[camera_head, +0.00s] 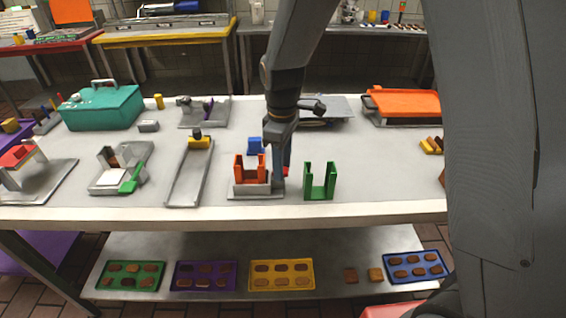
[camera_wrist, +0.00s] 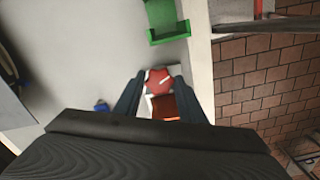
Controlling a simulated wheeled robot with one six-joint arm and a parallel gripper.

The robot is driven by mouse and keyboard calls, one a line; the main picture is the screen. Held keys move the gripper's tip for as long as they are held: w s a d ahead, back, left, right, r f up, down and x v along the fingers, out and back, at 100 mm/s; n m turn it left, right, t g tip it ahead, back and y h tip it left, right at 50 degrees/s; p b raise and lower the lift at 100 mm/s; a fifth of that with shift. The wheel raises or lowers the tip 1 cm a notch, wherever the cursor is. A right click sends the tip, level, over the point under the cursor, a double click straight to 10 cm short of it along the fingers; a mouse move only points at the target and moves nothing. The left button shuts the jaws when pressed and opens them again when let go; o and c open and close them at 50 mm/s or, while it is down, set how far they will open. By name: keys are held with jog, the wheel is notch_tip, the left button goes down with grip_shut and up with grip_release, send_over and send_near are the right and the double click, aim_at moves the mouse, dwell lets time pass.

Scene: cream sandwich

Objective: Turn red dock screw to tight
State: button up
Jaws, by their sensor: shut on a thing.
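The red dock screw (camera_wrist: 158,80) is a round red knob with a white mark across its top. In the wrist view it sits between the two dark fingertips of my gripper (camera_wrist: 163,78), which is shut on it. In the head view only a small red part of the screw (camera_head: 286,171) shows beside my gripper (camera_head: 281,172), which points straight down. The orange-red dock (camera_head: 252,170) stands on a grey base just left of my gripper. A part of the dock (camera_wrist: 166,105) also shows below the screw in the wrist view.
A green U-shaped holder (camera_head: 320,182) stands close on the right. A small blue part (camera_head: 255,146) is behind the dock. A long metal plate with a yellow block (camera_head: 188,172) lies to the left. The table's front edge (camera_head: 225,217) is close.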

jog(key=m+p, duration=0.1)
jog(key=m, duration=0.2)
jog(key=shift+a+r+m, duration=0.1)
jog(key=shift+m, duration=0.2)
jog(key=o, duration=1)
jog(key=shift+o, duration=0.2)
notch_tip(320, 180, up, 8)
jog(key=b, duration=0.1)
jog(key=shift+b, duration=0.4)
jog(key=shift+s, duration=0.1)
jog(key=s+d+f+m+t, duration=0.1)
jog(key=s+d+f+m, duration=0.3)
jog(key=s+d+m, duration=0.5)
jog(key=s+d, duration=0.5)
jog(key=d, duration=0.1)
jog(key=shift+s+d+f+m, duration=0.2)
jog(key=shift+s+d+m, duration=0.05)
jog(key=shift+d+m, duration=0.05)
